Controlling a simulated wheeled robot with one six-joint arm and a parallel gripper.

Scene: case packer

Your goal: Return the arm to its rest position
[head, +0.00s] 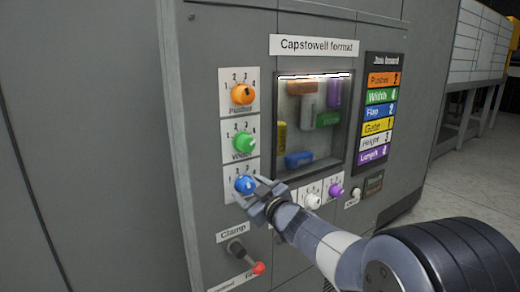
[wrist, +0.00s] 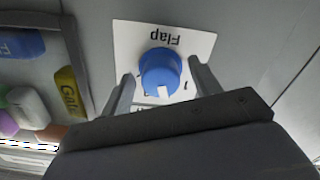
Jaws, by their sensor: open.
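My gripper (head: 253,194) is open in front of the blue Flap knob (head: 245,184) on the grey machine panel. In the wrist view the blue knob (wrist: 160,72) sits between the two spread fingers (wrist: 157,85), with a visible space on each side. The knob is on a white plate marked "Flap", which appears upside down in that view. My arm reaches in from the lower right in the head view. I cannot tell how far the fingertips are from the plate.
Orange (head: 243,94) and green (head: 244,141) knobs are above. White (head: 312,201) and purple (head: 336,191) knobs are to the right. A window (head: 347,125) shows coloured blocks. A red-tipped clamp lever (head: 258,268) sticks out below. Open floor (head: 470,165) lies at the right.

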